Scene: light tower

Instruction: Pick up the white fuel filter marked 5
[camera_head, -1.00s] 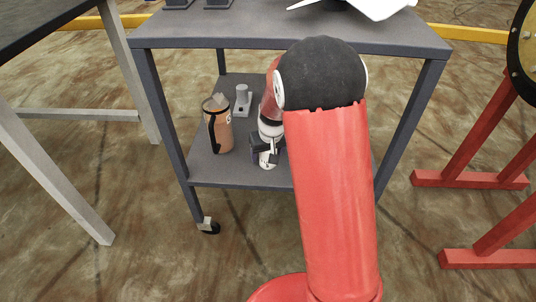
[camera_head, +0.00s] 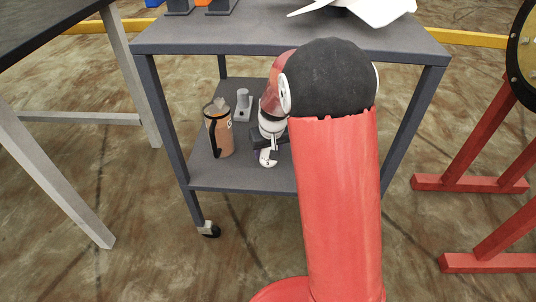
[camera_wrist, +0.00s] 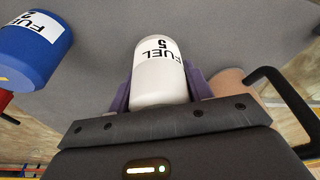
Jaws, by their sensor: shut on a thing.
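The white fuel filter marked 5 (camera_wrist: 160,72) is between the two purple-padded fingers of my gripper (camera_wrist: 158,90) in the wrist view. The fingers touch it on both sides, and its "FUEL 5" label faces the wrist camera. In the head view, my gripper (camera_head: 268,147) is low over the cart's lower shelf. The white filter (camera_head: 266,158) shows only in part below it, and I cannot tell whether it touches the shelf.
The lower shelf (camera_head: 240,178) of the grey cart also holds a brown canister with a black handle (camera_head: 221,130) and a grey fixture (camera_head: 243,107). A blue filter marked FUEL (camera_wrist: 32,50) shows in the wrist view. The cart's top and legs surround my arm.

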